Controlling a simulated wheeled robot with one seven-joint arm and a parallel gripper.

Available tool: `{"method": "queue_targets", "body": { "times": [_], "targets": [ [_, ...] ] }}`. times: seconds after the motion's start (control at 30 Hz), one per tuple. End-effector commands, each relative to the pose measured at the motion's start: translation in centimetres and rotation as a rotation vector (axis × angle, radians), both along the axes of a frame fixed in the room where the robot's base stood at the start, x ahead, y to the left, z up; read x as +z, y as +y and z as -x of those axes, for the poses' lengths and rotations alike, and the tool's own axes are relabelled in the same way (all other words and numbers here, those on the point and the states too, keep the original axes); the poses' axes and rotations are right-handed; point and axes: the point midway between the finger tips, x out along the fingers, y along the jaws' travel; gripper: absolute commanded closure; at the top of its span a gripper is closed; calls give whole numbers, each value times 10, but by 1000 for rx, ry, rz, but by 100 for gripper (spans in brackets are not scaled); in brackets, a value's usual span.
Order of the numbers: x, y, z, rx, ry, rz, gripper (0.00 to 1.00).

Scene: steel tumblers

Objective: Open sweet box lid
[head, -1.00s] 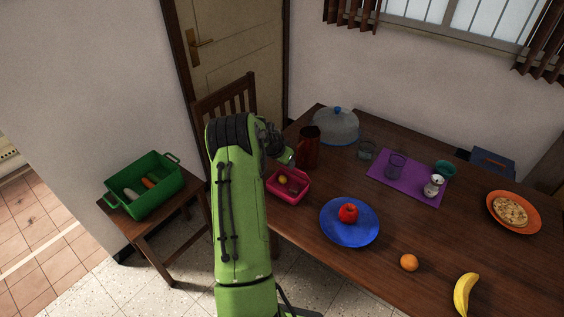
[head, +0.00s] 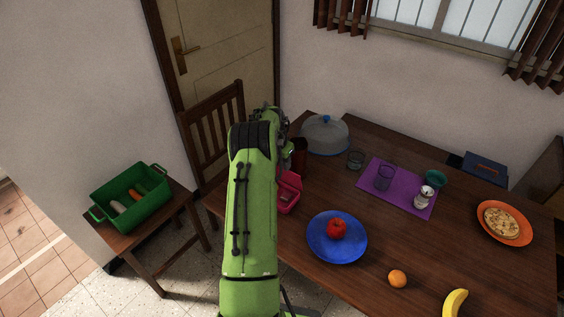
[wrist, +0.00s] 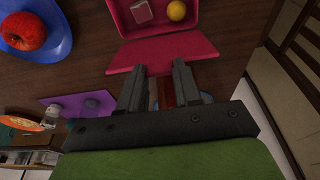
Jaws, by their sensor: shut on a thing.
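The sweet box (head: 289,206) is a pink box on the left end of the table, partly hidden by my arm in the head view. In the wrist view, the sweet box (wrist: 160,31) is open, with a pale pink cube (wrist: 141,11) and a yellow ball (wrist: 176,10) inside. Its pink lid (wrist: 165,50) slopes out from the box's near edge, toward my gripper (wrist: 158,72). The fingertips overlap the lid's outer edge and are shut on it. The exact contact is hard to see. In the head view my gripper is mostly hidden behind my arm.
A dark red mug (head: 300,155) stands close behind the box. A glass dome (head: 325,135) is farther back. A blue plate (head: 320,252) with a red apple (head: 336,228) lies to the right. A chair (head: 215,125) and a small table with a green basket (head: 142,206) are left.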

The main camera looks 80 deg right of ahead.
Motion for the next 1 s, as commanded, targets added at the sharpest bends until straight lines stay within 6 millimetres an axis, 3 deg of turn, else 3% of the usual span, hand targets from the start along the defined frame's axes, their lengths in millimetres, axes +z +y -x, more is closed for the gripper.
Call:
{"method": "queue_targets", "body": {
  "times": [0.9,0.93,1.0],
  "targets": [
    [0,0,0,0,0,0,100],
    [0,0,0,0,0,0,64],
    [0,0,0,0,0,0,53]
  ]
}}
